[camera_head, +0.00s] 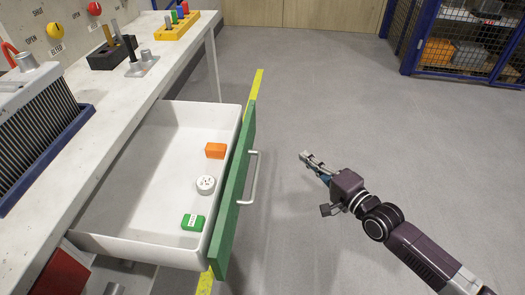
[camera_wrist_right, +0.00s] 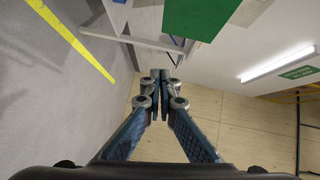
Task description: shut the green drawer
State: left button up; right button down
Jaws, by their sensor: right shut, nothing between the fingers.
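The green drawer (camera_head: 233,190) is pulled well out from under the white bench. It has a green front with a pale bar handle (camera_head: 250,178) and a white tray (camera_head: 140,252). Inside lie an orange block (camera_head: 215,151), a white round piece (camera_head: 205,184) and a green block (camera_head: 192,222). My right gripper (camera_head: 304,156) is shut and empty, to the right of the handle and apart from it. In the right wrist view its fingertips (camera_wrist_right: 160,76) are together, and part of the green front (camera_wrist_right: 200,15) shows above them. My left gripper is not in view.
The bench top (camera_head: 125,95) holds a black finned unit (camera_head: 38,125), a black block with tools (camera_head: 112,52) and a yellow rack with coloured pegs (camera_head: 176,25). A red drawer (camera_head: 62,274) is below. A blue mesh cage (camera_head: 465,45) stands far right. The grey floor is clear.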

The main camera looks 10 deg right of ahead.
notch_tip(320, 180, up, 4)
jog(key=s+a+f+y+b, duration=0.1)
jog(key=a+y, duration=0.1)
jog(key=a, duration=0.1)
jog(key=b, duration=0.1)
send_near(254, 126)
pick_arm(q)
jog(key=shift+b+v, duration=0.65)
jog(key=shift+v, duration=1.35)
pick_arm(e)
jog(key=shift+m, duration=0.4)
jog(key=shift+r+x, duration=0.1)
jog(key=shift+x, duration=1.25)
jog(key=shift+r+x, duration=0.15)
jog(key=shift+x, duration=1.2)
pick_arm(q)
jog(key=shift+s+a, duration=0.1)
pick_arm(e)
jog(key=shift+s+a, duration=0.15)
jog(key=shift+a, duration=0.1)
